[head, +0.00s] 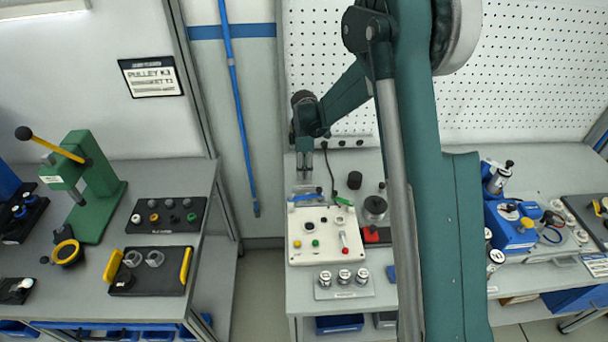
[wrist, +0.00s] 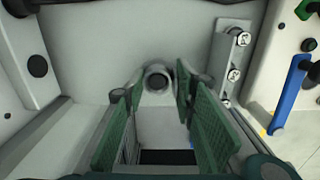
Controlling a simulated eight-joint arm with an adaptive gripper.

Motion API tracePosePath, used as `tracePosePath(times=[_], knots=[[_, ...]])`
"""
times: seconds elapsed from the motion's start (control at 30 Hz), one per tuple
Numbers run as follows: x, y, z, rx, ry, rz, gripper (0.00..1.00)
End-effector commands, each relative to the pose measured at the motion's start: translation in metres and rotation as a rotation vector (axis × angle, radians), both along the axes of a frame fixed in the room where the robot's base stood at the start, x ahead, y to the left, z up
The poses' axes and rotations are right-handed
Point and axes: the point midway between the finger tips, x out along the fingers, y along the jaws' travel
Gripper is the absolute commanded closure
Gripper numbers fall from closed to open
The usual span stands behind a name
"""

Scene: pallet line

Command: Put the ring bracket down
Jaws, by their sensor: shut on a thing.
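My gripper (head: 304,172) hangs down over the back left part of the middle bench. In the wrist view its two green-padded fingers (wrist: 160,115) stand on either side of a small grey ring bracket (wrist: 157,79). The ring shows between the fingertips, and the pads hide much of the rest. The gripper is shut on this bracket. In the head view the bracket is too small to make out clearly below the fingers. Whether it touches the surface beneath cannot be told.
A metal strip with screws (wrist: 235,62) is close on the right in the wrist view. A black cylinder (head: 354,180) stands to the right.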

Motion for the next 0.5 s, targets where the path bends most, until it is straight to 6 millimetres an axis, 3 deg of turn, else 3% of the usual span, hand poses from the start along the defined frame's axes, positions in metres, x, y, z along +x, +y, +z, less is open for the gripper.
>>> tracePosePath(times=[0.2, 0.5], knots=[[0.000, 0.000, -0.022, 0.000, 0.000, 0.000, 0.86], [0.000, 0.000, -0.024, 0.000, 0.000, 0.000, 0.86]])
